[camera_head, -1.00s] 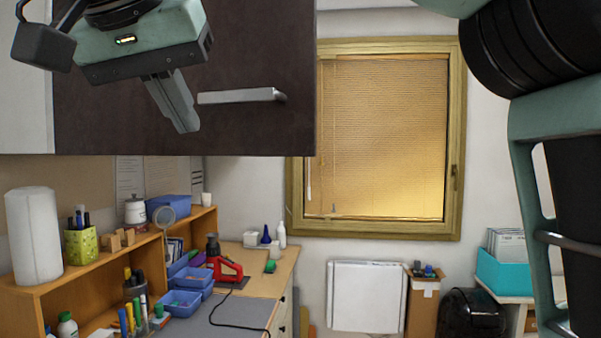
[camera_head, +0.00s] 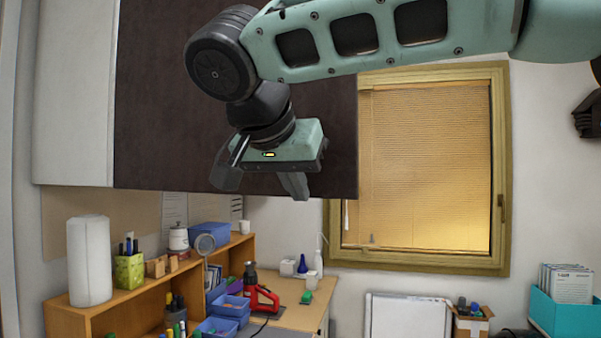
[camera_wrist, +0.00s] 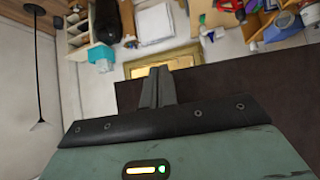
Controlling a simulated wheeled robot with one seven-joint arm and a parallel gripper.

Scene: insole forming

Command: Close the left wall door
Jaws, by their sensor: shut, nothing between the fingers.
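The dark brown wall cabinet door (camera_head: 160,100) hangs at the upper left of the head view, beside a pale panel (camera_head: 75,90). I cannot tell how far the door stands open. Its bar handle does not show now; my arm covers part of the door front. My gripper (camera_head: 300,190) is in front of the door's lower right part, fingers shut and empty, pointing down. In the wrist view the shut fingers (camera_wrist: 157,85) are beside the dark door panel (camera_wrist: 235,88); I cannot tell if they touch it.
A window with a yellow frame (camera_head: 500,170) is right of the door. Below stand a wooden shelf (camera_head: 60,318) and a desk with blue bins (camera_head: 230,307) and a red tool (camera_head: 262,298). Open air lies below the door, above the desk.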

